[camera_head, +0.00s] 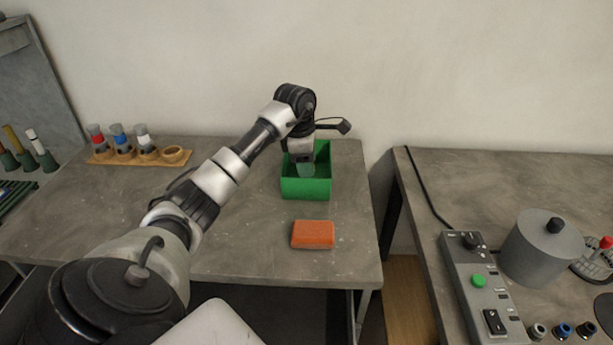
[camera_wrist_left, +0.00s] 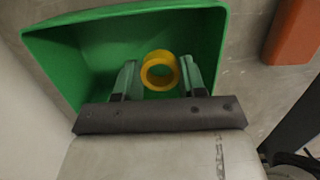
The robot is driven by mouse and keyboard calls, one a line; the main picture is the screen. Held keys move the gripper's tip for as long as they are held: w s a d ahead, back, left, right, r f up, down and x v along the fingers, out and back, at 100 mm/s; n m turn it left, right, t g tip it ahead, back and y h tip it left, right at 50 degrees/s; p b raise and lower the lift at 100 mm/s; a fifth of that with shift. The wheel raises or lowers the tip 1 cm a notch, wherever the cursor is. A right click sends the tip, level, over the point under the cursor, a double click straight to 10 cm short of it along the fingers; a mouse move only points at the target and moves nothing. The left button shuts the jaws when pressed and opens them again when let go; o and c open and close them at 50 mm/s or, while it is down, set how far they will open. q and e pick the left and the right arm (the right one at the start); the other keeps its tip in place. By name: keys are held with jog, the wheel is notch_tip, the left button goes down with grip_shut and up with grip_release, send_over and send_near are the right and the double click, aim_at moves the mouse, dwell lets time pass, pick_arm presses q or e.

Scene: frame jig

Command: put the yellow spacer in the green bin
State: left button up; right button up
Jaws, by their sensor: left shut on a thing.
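The yellow spacer (camera_wrist_left: 160,71) is a ring, seen in the left wrist view between the two fingers of my left gripper (camera_wrist_left: 158,80). The gripper is shut on it. The green bin (camera_head: 306,189) stands on the left table, and its wall also shows in the left wrist view (camera_wrist_left: 215,30). In the head view my left gripper (camera_head: 305,170) points down into the bin's opening. The spacer is hidden there by the gripper and the bin wall. I cannot tell whether the spacer touches the bin floor. My right gripper is not in view.
An orange block (camera_head: 313,234) lies on the table (camera_head: 240,255) in front of the bin. A wooden rack (camera_head: 172,156) with several coloured pieces stands at the back left. A gap separates this table from the right table (camera_head: 440,180), which holds a control box (camera_head: 480,300) and a grey cylinder (camera_head: 540,250).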

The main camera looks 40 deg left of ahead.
pick_arm(q)
jog(key=shift+f, duration=1.95)
jog(key=shift+f, duration=0.15)
jog(key=o, duration=0.9)
jog(key=r, duration=0.4)
jog(key=a+r, duration=0.1)
jog(key=r, duration=0.3)
jog(key=s+r, duration=0.1)
jog(key=r, duration=0.3)
jog(key=shift+s+a+r, duration=0.1)
jog(key=shift+a+r, duration=0.05)
